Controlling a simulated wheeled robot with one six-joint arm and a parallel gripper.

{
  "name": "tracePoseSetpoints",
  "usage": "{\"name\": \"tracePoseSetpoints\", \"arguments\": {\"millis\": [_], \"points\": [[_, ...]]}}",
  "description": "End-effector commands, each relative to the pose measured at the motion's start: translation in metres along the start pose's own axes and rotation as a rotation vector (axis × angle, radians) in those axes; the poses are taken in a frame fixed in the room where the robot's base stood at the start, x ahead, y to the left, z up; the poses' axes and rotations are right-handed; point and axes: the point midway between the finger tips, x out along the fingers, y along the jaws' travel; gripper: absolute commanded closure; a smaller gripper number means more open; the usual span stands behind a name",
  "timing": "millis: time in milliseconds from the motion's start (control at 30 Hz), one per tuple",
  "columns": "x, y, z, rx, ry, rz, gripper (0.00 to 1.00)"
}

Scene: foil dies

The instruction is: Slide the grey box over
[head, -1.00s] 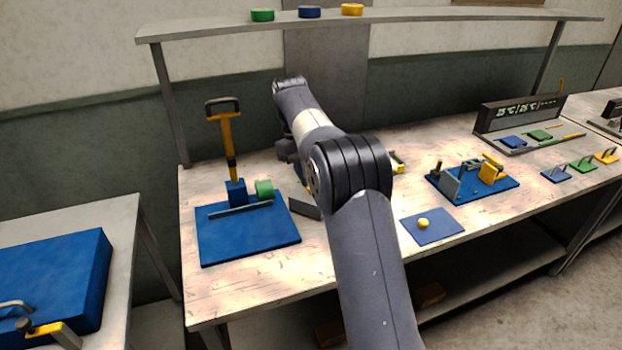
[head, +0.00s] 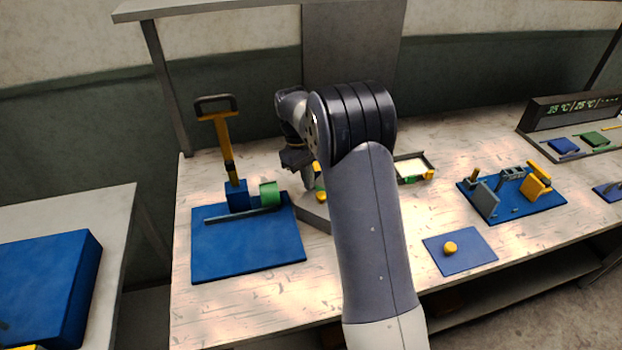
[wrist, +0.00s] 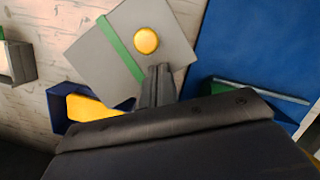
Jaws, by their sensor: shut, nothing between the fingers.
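The grey box (wrist: 180,40) has a green stripe and a round yellow knob on top. It shows near the top middle of the wrist view. In the head view only part of the grey box (head: 312,212) shows, beside the blue board, with my arm hiding the rest. My gripper (wrist: 158,72) is shut and empty, with its fingertips over the box's near edge in the wrist view, below the knob. I cannot tell whether they touch it. In the head view my gripper (head: 308,184) points down just above the box.
A blue board (head: 245,250) with a yellow-handled press (head: 228,150) stands left of the box. A blue tray with a yellow piece (wrist: 88,106) lies close by in the wrist view. A shallow grey tray (head: 428,159) and a blue fixture plate (head: 525,203) are to the right.

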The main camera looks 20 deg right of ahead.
Motion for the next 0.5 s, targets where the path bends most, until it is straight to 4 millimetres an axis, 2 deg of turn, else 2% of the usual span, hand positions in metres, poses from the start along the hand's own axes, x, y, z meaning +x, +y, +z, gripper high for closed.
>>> {"name": "tracePoseSetpoints", "arguments": {"millis": [200, 500], "points": [[0.0024, -0.0003, 0.0095, -0.001, -0.001, 0.000, 1.00], [0.0027, -0.0002, 0.0099, 0.000, 0.000, 0.000, 1.00]]}}
